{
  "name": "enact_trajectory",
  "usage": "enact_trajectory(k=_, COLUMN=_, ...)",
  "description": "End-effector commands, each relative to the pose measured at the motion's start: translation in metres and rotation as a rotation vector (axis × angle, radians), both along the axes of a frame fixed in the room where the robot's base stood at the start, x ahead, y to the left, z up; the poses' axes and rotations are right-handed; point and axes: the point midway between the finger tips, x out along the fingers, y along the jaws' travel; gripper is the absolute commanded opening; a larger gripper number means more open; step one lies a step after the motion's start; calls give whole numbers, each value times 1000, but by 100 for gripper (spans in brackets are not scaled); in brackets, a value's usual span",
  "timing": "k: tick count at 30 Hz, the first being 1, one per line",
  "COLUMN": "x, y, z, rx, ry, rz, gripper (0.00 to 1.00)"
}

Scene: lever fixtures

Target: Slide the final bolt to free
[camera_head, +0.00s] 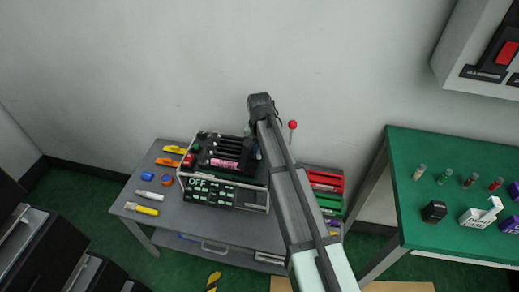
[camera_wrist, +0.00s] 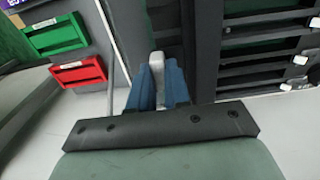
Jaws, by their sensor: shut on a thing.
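The bolt fixture (camera_head: 225,155) is a dark box with several parallel slotted rails, standing on the grey table. Its front panel (camera_head: 208,192) reads "OFF" above rows of green marks. In the wrist view, my gripper (camera_wrist: 158,82) has its blue fingers shut on a pale bolt handle (camera_wrist: 157,62) beside a dark upright part of the fixture. Other pale handles (camera_wrist: 300,60) sit on the dark rails at the right of that view, apart from my fingers. In the head view my arm hides most of the fixture's right end and the grip itself.
A red-knobbed lever (camera_head: 293,125) rises just right of my wrist. Red (camera_head: 325,180) and green bins stand at the table's right. Markers and small tools (camera_head: 150,196) lie at its left. A green table (camera_head: 440,220) with small items stands further right.

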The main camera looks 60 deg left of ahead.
Motion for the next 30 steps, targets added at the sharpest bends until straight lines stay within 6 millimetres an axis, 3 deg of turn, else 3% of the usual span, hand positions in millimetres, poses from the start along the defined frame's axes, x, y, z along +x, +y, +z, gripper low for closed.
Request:
enact_trajectory(k=15, x=2, y=-2, z=0, rx=0, ry=0, rz=0, gripper=0)
enact_trajectory(k=25, x=34, y=-36, z=0, rx=-1, ry=-1, rz=-3, gripper=0)
enact_trajectory(k=30, x=39, y=-39, z=0, rx=-1, ry=-1, rz=-1, gripper=0)
